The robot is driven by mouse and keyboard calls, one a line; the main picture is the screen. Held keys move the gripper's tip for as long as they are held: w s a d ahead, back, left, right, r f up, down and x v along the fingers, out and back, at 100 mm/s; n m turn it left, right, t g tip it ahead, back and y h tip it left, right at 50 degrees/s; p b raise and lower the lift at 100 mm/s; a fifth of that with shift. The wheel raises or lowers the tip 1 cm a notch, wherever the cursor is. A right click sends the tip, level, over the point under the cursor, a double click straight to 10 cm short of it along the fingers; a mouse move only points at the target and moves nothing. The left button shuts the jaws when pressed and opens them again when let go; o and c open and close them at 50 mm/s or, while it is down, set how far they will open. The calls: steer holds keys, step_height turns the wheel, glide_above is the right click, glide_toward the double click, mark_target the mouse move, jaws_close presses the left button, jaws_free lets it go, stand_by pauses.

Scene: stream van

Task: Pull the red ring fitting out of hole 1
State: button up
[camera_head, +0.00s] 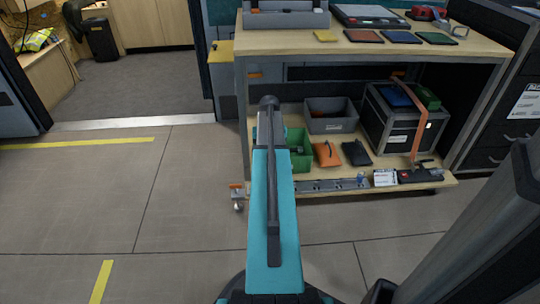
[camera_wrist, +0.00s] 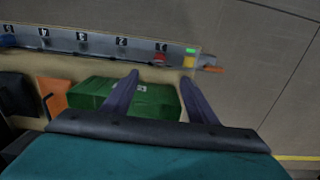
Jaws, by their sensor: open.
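In the wrist view a grey strip (camera_wrist: 62,44) with numbered holes runs along the shelf edge. A small red piece (camera_wrist: 160,56), probably the red ring fitting, sits at its right part, past the hole marked 2; its ring shape is too small to make out. My gripper (camera_wrist: 159,77) is open and empty, its two dark fingers apart and pointing towards the strip, with the red piece beyond the tips. In the head view the strip (camera_head: 325,186) shows low on the shelf front; my arm hides its left part.
A green bin (camera_wrist: 150,98) lies below and between my fingers; it also shows in the head view (camera_head: 305,161). An orange pouch (camera_head: 327,154) and dark pouch (camera_head: 356,153) lie nearby. The floor in front is clear.

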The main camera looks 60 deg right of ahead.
step_height(320, 180, down, 12)
steer(key=b, duration=0.4)
steer(key=shift+r+b, duration=0.2)
steer(key=shift+b, duration=0.2)
steer(key=c, duration=1.3)
steer(key=shift+o, duration=0.2)
steer(key=shift+r+p, duration=1.5)
steer(key=shift+r, duration=0.25)
steer(key=shift+s+r+p, duration=0.1)
steer(key=shift+r+p, duration=1)
steer(key=shift+r, duration=0.2)
